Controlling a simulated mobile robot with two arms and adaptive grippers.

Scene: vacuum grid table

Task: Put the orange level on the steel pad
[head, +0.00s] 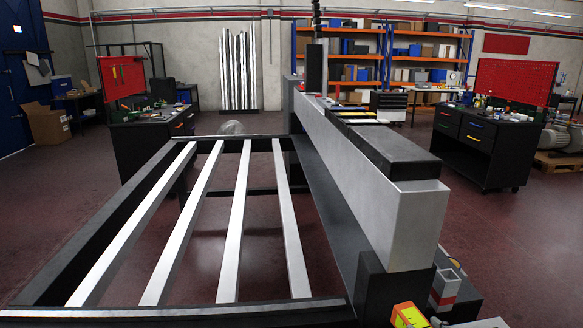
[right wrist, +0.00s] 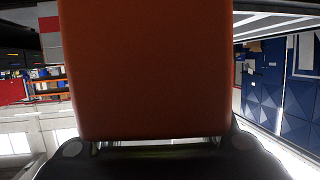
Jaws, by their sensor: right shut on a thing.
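The orange level (head: 407,316) shows at the bottom edge of the head view, right of the grid table's near corner. Its visible end is orange with a yellow-green face, and the rest is cut off by the frame. In the right wrist view the level (right wrist: 145,70) is a large orange block filling the middle. My right gripper (right wrist: 157,146) is shut on it, with dark gripper parts along the bottom. My left gripper is not in view. I cannot make out the steel pad for certain in either view.
The grid table (head: 180,314) has several pale slats with open gaps. A long grey gantry beam (head: 372,192) with a black top runs along its right side. Black tool cabinets (head: 487,150) stand behind on the right. The floor (head: 530,240) at the right is clear.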

